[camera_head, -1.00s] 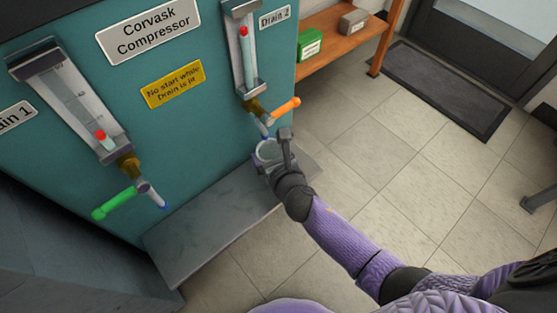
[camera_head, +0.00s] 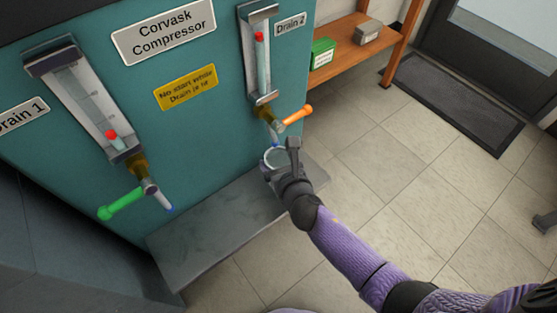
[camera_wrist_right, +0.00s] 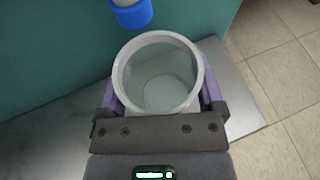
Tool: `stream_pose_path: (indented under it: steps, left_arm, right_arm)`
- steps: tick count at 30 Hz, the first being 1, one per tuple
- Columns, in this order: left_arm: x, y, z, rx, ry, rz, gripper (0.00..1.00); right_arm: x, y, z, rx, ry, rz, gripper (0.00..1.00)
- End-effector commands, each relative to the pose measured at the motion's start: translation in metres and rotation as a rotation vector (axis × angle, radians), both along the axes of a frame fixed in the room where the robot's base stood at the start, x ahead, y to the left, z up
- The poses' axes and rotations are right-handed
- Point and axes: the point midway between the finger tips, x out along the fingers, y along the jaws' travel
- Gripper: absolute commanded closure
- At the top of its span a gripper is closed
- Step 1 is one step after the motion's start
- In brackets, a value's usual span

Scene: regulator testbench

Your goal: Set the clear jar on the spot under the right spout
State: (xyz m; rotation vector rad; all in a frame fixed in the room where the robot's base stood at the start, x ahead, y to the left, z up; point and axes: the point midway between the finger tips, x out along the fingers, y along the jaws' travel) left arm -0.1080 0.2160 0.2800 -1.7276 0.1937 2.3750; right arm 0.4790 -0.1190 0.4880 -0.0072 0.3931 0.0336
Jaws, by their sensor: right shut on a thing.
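The clear jar (camera_head: 276,157) is upright, held by my right gripper (camera_head: 280,165) just below the right spout (camera_head: 276,141). In the right wrist view the jar (camera_wrist_right: 158,80) is open-topped and looks empty. My right gripper (camera_wrist_right: 160,100) is shut around its sides. The blue-tipped spout (camera_wrist_right: 132,14) is above and beyond the jar's far left rim, not centred over it. The grey ledge (camera_head: 215,235) lies below. The spot under the spout is hidden, and I cannot tell whether the jar touches the ledge. My left gripper is not in view.
The orange valve handle (camera_head: 298,115) sticks out right of the spout. The teal compressor panel (camera_head: 215,125) stands behind. The left drain has a green handle (camera_head: 122,204) and its own spout (camera_head: 160,199). The ledge's left part is clear. A wooden shelf (camera_head: 350,55) stands at the right.

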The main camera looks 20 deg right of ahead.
Motion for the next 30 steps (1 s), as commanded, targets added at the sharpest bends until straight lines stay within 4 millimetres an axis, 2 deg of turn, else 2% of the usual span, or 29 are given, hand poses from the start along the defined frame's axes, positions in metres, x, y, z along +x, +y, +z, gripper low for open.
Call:
stream_pose_path:
  steps: [4, 5, 6, 7, 14, 17, 24, 30]
  left_arm:
    - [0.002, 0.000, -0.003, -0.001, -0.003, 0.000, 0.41]
    - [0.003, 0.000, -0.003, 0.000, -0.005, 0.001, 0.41]
    - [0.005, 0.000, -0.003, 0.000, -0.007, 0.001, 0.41]
    - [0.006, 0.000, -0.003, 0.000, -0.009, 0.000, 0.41]
    - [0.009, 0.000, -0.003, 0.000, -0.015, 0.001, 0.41]
    - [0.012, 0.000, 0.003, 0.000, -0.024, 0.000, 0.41]
    - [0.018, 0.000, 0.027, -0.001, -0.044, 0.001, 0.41]
    - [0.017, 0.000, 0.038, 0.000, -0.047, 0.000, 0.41]
  right_arm:
    - [0.000, 0.000, -0.002, -0.001, 0.000, 0.000, 0.75]
    - [0.000, 0.000, -0.002, 0.000, 0.000, 0.000, 0.12]
    - [0.000, 0.000, -0.002, 0.000, -0.001, 0.000, 0.03]
    - [0.000, 0.000, -0.002, 0.000, -0.001, 0.000, 0.00]
    - [-0.001, 0.000, -0.001, 0.000, 0.000, 0.000, 0.00]
    - [-0.010, 0.000, 0.006, 0.000, -0.001, 0.000, 0.00]
    - [-0.055, -0.002, 0.027, 0.000, -0.002, 0.000, 0.00]
    - [-0.086, -0.003, 0.037, 0.000, -0.002, 0.001, 0.00]
